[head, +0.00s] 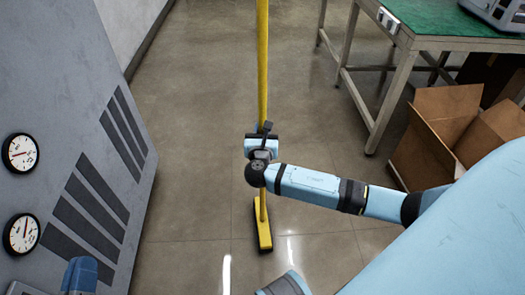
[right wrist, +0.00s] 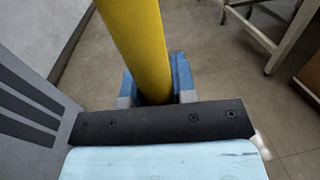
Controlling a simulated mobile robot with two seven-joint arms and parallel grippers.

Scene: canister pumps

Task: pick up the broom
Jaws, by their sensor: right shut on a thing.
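The broom (head: 262,70) has a long yellow handle and stands about upright, with its yellow and black head (head: 264,232) low at the floor. My right gripper (head: 262,140) is shut on the handle partway up. In the right wrist view the yellow handle (right wrist: 140,45) passes between the blue fingers of the right gripper (right wrist: 155,85). My left gripper (head: 80,274) shows only in part at the bottom left corner, away from the broom; its jaw opening is unclear.
A grey cabinet with gauges (head: 75,130) stands close on the left. A green-topped table (head: 450,22) and an open cardboard box (head: 425,145) are on the right. The concrete floor (head: 195,110) between them is clear.

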